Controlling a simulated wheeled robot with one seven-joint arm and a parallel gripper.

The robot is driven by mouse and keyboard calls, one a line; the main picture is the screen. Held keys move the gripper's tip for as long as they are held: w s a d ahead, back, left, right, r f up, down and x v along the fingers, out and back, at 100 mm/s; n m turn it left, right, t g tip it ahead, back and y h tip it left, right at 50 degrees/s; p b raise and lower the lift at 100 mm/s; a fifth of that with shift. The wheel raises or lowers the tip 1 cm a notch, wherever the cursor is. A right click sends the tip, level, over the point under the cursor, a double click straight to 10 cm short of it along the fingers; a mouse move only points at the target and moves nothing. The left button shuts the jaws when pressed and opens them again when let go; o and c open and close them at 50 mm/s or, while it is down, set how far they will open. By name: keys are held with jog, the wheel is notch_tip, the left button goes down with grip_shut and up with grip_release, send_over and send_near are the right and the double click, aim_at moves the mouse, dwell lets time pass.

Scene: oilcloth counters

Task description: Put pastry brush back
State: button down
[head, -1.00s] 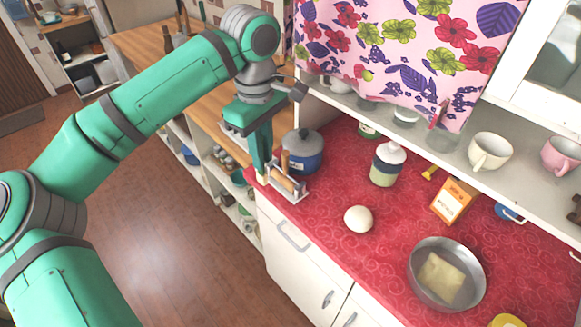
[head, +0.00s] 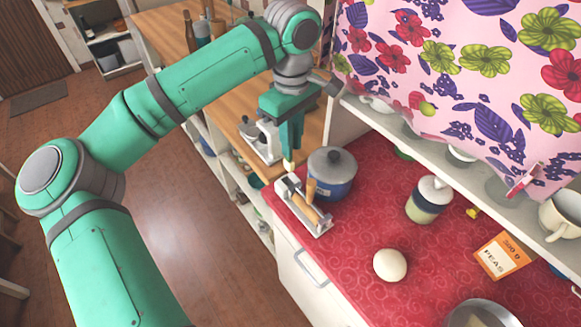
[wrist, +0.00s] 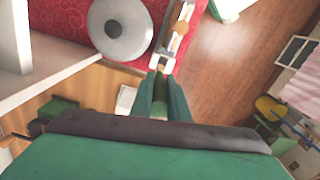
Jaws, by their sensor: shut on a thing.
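My gripper (head: 291,150) is shut on a slim thing, probably the pastry brush, whose pale tip (head: 289,166) sticks out below the fingers. Most of it is hidden between them. In the wrist view the pale end (wrist: 162,65) shows just beyond my gripper (wrist: 162,90). A white rack (head: 320,230) with wooden-handled tools (head: 305,212) stands at the counter's left end. The held thing is just behind the rack's far end in the head view; I cannot tell whether they touch. The rack (wrist: 170,42) also shows in the wrist view.
A blue pot (head: 335,188) with a grey lid stands close right of the rack. A jar (head: 426,202), an egg (head: 390,265), a peas packet (head: 502,256) and a metal bowl (head: 482,312) are on the red counter (head: 350,270). A shelf with a floral curtain (head: 450,90) overhangs the back.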

aim_at(290, 163)
jog(key=f, duration=0.4)
jog(key=shift+s+a+f, duration=0.25)
jog(key=shift+s, duration=0.15)
jog(key=shift+w+d+f, duration=0.1)
jog(key=shift+f, duration=1.3)
jog(key=shift+f, duration=0.55)
jog(key=c, duration=1.7)
grip_release()
notch_tip(290, 163, up, 13)
jog(key=shift+r, duration=0.1)
